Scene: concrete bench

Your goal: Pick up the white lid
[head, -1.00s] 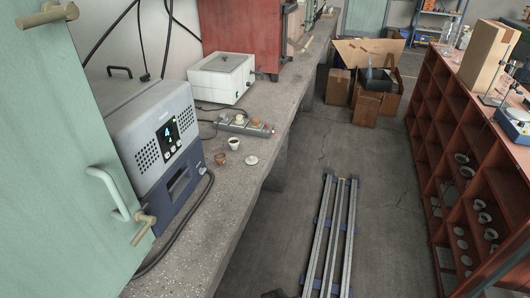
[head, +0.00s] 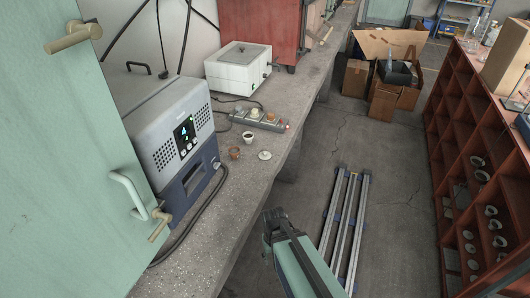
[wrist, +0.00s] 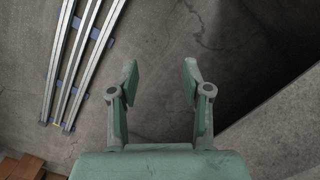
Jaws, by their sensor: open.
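The white lid (head: 265,155) is a small round disc lying on the concrete bench (head: 232,200), near the bench's front edge. It has a small knob-like centre. My gripper (head: 272,218) is over the floor in front of the bench, below and to the right of the lid in the head view, well apart from it. In the wrist view, my gripper (wrist: 158,82) is open and empty, with bare floor between its fingers. The lid does not show in the wrist view.
Beside the lid stand a white cup with dark contents (head: 249,138) and a small brown cup (head: 234,153). A power strip (head: 259,121) lies behind them. A grey-blue machine (head: 170,135) stands left. Floor rails (head: 345,225) and a red shelf (head: 465,150) are right.

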